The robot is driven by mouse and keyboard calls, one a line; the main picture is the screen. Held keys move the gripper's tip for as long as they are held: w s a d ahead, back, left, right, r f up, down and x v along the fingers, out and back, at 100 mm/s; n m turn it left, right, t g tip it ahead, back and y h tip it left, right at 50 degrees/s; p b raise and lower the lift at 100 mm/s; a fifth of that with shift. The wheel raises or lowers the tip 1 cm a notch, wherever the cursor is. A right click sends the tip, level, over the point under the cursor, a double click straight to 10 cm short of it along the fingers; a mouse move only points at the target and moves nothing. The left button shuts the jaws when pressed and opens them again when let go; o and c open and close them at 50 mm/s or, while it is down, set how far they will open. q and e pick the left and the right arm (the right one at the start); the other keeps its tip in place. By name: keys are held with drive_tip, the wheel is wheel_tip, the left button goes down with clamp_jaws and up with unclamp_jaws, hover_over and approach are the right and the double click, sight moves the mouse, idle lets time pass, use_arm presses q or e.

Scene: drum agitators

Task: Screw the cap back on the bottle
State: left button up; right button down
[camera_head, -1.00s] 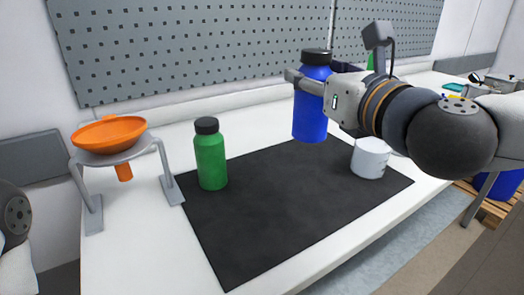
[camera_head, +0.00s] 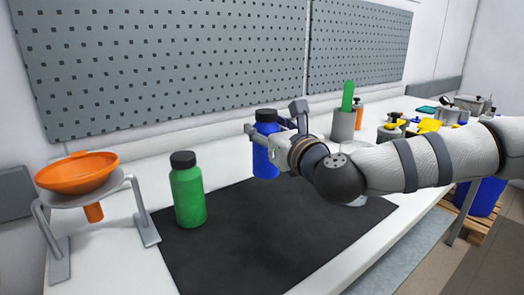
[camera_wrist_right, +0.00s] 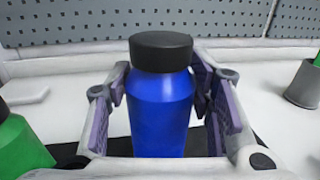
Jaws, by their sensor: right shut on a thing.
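A blue bottle (camera_head: 264,160) with a black cap (camera_head: 266,115) stands upright near the back edge of the black mat. I cannot tell whether its base touches the mat. My right gripper (camera_head: 268,137) is shut on the blue bottle's upper part, just below the cap. In the right wrist view the blue bottle (camera_wrist_right: 160,115) is upright between the purple-padded fingers, its black cap (camera_wrist_right: 160,50) seated on top. A green bottle (camera_head: 188,198) with a black cap (camera_head: 182,159) stands on the mat's left part. My left gripper is not in view.
An orange funnel (camera_head: 78,172) sits in a grey stand (camera_head: 146,222) at the left. A grey holder (camera_head: 343,126) with a green item stands behind my right arm. Yellow items and containers fill the far right. The mat's front (camera_head: 240,255) is clear.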

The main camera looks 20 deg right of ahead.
sight(263, 150)
drive_tip(key=shift+w+f, duration=0.5)
drive_tip(key=shift+f, duration=0.15)
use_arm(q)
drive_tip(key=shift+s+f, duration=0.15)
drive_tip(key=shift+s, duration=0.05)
use_arm(e)
drive_tip(key=shift+w+r, duration=0.1)
drive_tip(key=f, duration=0.4)
drive_tip(key=shift+w+b, duration=0.35)
drive_tip(key=shift+w, duration=0.05)
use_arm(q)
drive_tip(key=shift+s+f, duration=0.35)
use_arm(e)
drive_tip(key=shift+f, duration=0.3)
drive_tip(key=c, duration=0.8)
unclamp_jaws()
drive_tip(key=shift+r, duration=0.1)
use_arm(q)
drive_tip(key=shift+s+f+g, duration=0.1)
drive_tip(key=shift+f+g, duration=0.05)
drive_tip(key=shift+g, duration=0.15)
use_arm(e)
drive_tip(key=shift+o, duration=0.2)
